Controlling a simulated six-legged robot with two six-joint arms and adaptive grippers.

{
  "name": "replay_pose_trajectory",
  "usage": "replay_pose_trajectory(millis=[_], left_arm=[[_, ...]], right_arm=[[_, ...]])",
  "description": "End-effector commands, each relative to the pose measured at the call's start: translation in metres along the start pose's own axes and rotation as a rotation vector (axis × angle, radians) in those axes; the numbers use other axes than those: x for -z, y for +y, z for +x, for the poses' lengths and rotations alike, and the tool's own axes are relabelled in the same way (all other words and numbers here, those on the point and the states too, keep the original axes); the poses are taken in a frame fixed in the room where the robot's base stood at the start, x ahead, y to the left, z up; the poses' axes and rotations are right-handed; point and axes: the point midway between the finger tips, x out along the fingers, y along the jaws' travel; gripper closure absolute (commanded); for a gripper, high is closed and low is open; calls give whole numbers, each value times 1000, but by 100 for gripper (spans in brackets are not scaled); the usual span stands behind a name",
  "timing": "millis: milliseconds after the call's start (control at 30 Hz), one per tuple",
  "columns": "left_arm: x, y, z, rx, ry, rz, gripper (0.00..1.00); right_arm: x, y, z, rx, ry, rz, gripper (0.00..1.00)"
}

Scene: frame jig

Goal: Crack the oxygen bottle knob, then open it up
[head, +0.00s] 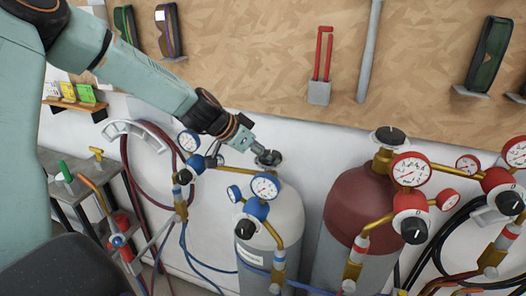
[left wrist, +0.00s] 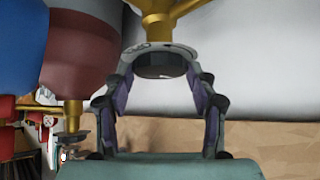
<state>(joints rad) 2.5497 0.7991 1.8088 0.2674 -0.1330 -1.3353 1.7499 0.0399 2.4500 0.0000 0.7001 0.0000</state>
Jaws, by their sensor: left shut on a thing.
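The oxygen bottle (head: 285,212) is the pale grey cylinder with blue-rimmed gauges (head: 264,186) in the middle of the head view. Its dark top knob (left wrist: 160,70) shows between the two fingers in the left wrist view, below a gold valve body (left wrist: 160,22). My left gripper (head: 268,157) comes down from the upper left and is shut on this knob. In the head view the gripper mostly hides the knob. The knob's turn angle cannot be told. My right gripper is not in view.
A dark red bottle (head: 358,205) with red-rimmed gauges (head: 411,169) stands close on the right. Blue-rimmed gauges and hoses (head: 130,165) are at the left. A wooden panel (head: 270,50) with hung tools is behind. A grey bench (head: 60,170) stands at far left.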

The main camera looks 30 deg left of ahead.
Motion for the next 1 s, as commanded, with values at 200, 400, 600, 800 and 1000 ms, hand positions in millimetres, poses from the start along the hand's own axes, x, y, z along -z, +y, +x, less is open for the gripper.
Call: replay_pose_trajectory(millis=[200,400,600,800,1000], left_arm=[[0,3,0,65,-2,-68,74],[0,5,0,124,-3,-126,74],[0,6,0,177,-3,-178,74],[1,7,1,225,-3,-225,74],[0,8,1,260,-3,-262,74]], right_arm=[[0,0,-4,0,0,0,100],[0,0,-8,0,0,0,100],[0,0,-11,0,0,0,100],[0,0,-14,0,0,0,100],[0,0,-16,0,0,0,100]])
